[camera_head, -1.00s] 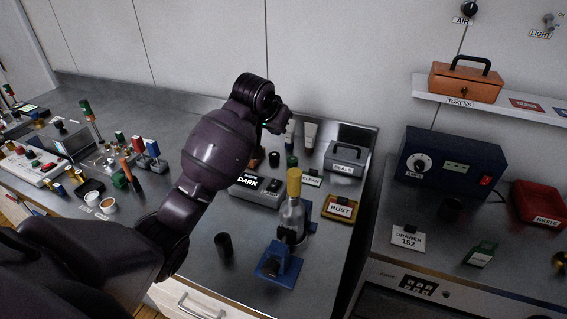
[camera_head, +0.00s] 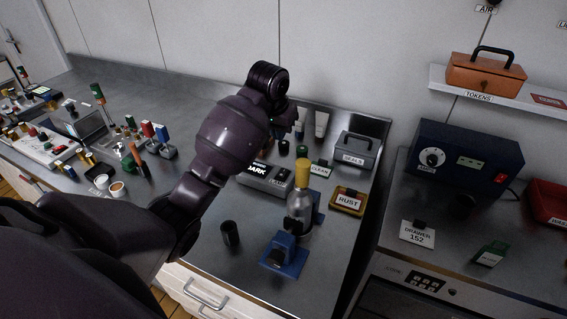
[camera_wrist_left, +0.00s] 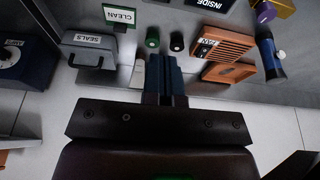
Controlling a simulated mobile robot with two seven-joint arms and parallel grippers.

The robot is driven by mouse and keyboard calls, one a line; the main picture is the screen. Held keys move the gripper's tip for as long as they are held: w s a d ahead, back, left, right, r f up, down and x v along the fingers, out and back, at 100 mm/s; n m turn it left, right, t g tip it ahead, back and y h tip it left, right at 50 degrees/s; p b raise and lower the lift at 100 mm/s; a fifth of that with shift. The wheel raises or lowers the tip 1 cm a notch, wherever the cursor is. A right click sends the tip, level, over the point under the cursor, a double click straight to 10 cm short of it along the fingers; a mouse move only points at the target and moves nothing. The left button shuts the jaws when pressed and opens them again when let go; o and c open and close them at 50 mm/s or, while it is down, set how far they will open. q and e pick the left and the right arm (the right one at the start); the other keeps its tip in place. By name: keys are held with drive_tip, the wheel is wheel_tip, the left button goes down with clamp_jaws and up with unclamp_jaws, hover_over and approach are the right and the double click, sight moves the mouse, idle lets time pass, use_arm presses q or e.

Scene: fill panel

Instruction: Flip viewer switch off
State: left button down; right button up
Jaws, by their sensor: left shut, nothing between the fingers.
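A grey box (camera_head: 262,181) with a DARK sign stands on the left counter in the head view. It has a small second label at its right end that I cannot read clearly, and its left part is behind my arm. I see no label that reads viewer, and I cannot make out a switch on this box. My left gripper (camera_wrist_left: 165,62) is shut and empty in the wrist view, pointing towards the back of the counter. In the head view it is mostly hidden behind its own wrist, above and behind the grey box. My right gripper is not in view.
A SEALS box (camera_head: 354,151) and RUST tray (camera_head: 348,201) are right. A blue box (camera_head: 462,160) with a red switch stands on the right counter.

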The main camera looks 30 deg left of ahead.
sight(284, 170)
use_arm(q)
drive_tip(key=x, duration=1.2)
drive_tip(key=shift+s+p, duration=0.35)
drive_tip(key=shift+s, duration=0.05)
drive_tip(key=shift+f, duration=0.75)
drive_tip(key=shift+w, duration=0.1)
